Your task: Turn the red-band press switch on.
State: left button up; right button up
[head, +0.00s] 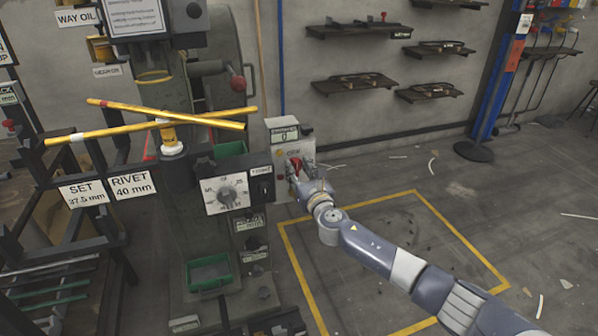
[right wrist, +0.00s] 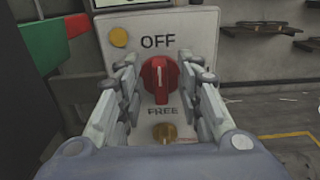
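The red switch knob (head: 295,164) is on a pale switch panel (head: 281,152) at the right side of the press. In the right wrist view the knob (right wrist: 160,80) has its white mark upright, toward the word OFF on the panel (right wrist: 185,27); the word FREE is below it. My right gripper (head: 299,178) is in front of the panel. Its fingers are open, one on each side of the knob; I cannot tell whether they touch it. My left gripper is not in view. I cannot clearly make out a red band on the press.
A dial box (head: 227,188) is left of the switch panel. Yellow bars (head: 200,118) lie crossed in front of the press column. A green tray (head: 208,272) is low on the press. The yellow-marked floor (head: 400,250) on the right is largely clear. Wall shelves (head: 360,30) are behind.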

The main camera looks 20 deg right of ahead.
jog(key=shift+c, duration=0.3)
grip_shut()
